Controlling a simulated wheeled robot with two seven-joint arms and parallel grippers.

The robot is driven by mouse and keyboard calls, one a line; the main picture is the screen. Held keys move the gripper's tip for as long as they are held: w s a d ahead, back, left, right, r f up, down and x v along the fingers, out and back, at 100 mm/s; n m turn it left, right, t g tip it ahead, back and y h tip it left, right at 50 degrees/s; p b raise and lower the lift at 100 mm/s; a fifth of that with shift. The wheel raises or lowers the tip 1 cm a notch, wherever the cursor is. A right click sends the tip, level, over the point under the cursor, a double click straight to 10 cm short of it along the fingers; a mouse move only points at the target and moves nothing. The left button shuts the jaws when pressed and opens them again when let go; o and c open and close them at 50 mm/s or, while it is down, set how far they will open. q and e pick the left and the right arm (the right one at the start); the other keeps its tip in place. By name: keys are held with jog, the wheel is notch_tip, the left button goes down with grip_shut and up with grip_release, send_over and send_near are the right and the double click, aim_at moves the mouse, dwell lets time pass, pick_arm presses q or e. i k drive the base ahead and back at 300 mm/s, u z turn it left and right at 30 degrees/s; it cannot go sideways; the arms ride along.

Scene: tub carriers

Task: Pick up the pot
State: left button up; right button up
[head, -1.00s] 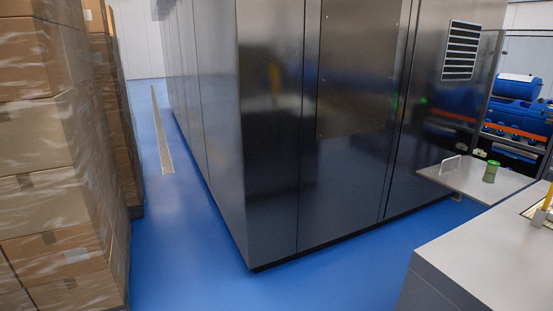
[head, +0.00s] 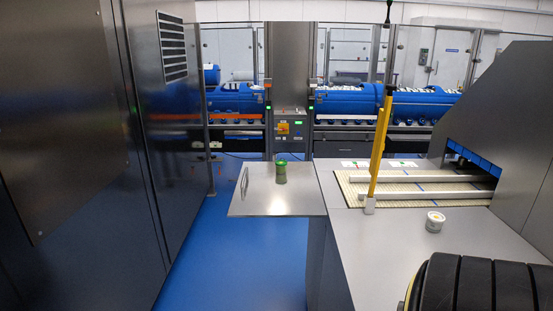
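A small white pot (head: 435,222) with a printed band stands upright on the grey counter (head: 375,255) at the right of the head view. A green container (head: 281,172) stands on a metal side shelf (head: 255,200) left of the counter; I cannot tell which of the two the task means. Neither of my grippers is in view.
A yellow post (head: 379,145) rises from the counter beside a slatted conveyor strip with white rails (head: 420,180) entering a grey housing. A black ribbed round object (head: 465,285) fills the bottom right. Dark cabinets (head: 60,130) stand left; blue floor (head: 215,255) lies clear between.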

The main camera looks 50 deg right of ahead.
aim_at(281, 165)
jog(key=z, duration=0.7)
jog(key=i, duration=1.7)
jog(key=z, duration=1.25)
